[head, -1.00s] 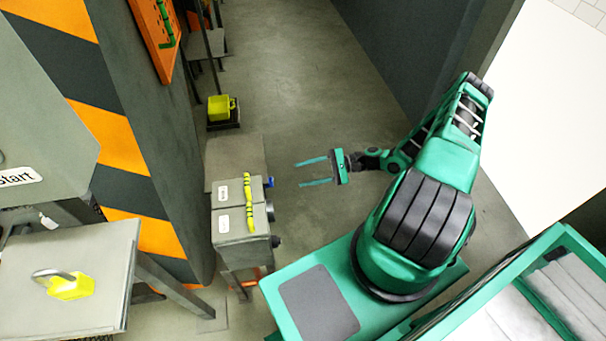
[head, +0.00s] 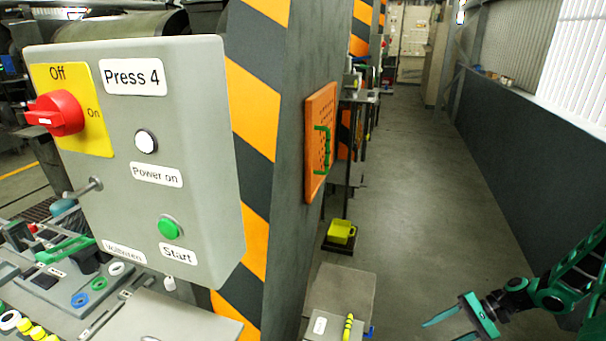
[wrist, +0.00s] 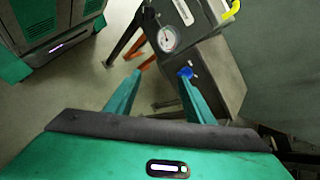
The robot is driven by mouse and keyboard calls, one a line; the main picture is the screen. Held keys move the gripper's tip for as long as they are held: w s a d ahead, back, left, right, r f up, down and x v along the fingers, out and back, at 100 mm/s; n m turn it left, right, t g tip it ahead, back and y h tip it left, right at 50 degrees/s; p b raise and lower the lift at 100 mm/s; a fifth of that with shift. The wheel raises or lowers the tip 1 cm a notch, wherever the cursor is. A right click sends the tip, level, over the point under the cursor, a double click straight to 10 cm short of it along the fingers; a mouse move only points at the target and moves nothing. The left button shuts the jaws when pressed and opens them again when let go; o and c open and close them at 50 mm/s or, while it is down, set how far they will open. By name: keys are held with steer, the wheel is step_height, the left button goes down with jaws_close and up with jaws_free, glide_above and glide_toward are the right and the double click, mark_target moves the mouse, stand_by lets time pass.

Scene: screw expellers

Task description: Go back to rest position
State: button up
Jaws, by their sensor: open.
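My gripper (head: 442,331) is at the lower right of the head view, with its two thin green fingers apart and pointing left. Nothing is between them, and part of it is cut off by the bottom edge. My arm comes in from the right edge and is mostly out of the picture. In the wrist view the open fingers (wrist: 160,76) point toward a grey box with a round gauge (wrist: 167,38) and a blue knob (wrist: 186,73). They seem apart from it.
A grey Press 4 control panel (head: 205,110) stands at the left, beside a striped orange pillar (head: 255,85). A grey box with a yellow handle (head: 348,327) stands left of my gripper. The aisle floor (head: 420,190) is clear.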

steer(key=s+d+r+n+g+h, duration=0.15)
steer(key=s+r+h, duration=0.25)
steer(key=r, duration=0.7)
steer(key=s+d+r+n+h, duration=0.2)
steer(key=s+d+r+h, duration=0.15)
steer(key=r, duration=0.85)
steer(key=s+a+r+t+h, duration=0.2)
steer(key=s+a+r+h, duration=0.1)
steer(key=s+r, duration=0.9)
steer(key=shift+s+a, duration=0.2)
steer(key=shift+s, duration=1.9)
steer(key=shift+w+f, duration=0.2)
steer(key=shift+w, duration=0.4)
